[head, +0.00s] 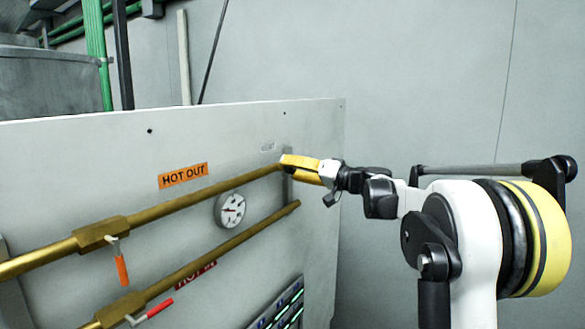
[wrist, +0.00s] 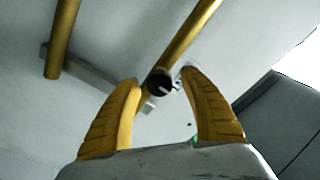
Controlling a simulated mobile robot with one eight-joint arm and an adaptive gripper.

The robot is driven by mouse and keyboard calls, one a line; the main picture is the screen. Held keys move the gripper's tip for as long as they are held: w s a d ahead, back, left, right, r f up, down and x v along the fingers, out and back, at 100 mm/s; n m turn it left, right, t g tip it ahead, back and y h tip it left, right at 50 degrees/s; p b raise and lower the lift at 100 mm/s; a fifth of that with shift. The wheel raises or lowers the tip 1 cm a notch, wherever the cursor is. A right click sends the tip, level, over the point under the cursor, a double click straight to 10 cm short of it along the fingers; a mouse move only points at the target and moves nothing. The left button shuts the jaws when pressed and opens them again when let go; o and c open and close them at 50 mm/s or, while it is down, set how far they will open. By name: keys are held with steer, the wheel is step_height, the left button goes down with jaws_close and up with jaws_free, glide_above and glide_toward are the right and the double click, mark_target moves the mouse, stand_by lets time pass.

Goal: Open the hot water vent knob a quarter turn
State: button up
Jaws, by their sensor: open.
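A small dark round knob (wrist: 159,83) with a pale mark on its face sits on the upper brass pipe (wrist: 186,35), between my fingertips in the wrist picture. I take it for the hot water vent knob. In the head view, my gripper (head: 284,164) is at the right end of the upper brass pipe (head: 205,193) and hides the knob. The two yellow fingers are spread apart in the wrist view, my gripper (wrist: 161,77) having one on each side of the knob. I cannot tell whether they touch it. An orange HOT OUT label (head: 183,175) is above this pipe.
A round gauge (head: 230,210) sits between the upper pipe and the lower brass pipe (head: 240,239). An orange valve handle (head: 122,270) and a red valve handle (head: 159,308) stick out at the left.

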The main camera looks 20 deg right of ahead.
jaws_close()
stand_by(0.3)
steer(key=m+b, duration=0.1)
steer(key=m, duration=0.2)
steer(key=shift+f+b, duration=0.1)
steer(key=shift+b, duration=0.3)
steer(key=m+b, duration=0.1)
steer(key=m, duration=0.3)
steer(key=shift+d+m+b, duration=0.1)
steer(key=shift+m+b, duration=0.2)
steer(key=shift+b, duration=0.05)
steer(key=m+b, duration=0.1)
steer(key=m, duration=0.3)
steer(key=shift+m+g+b, duration=0.3)
steer(key=shift+m+b, duration=0.15)
steer(key=shift+m, duration=1.45)
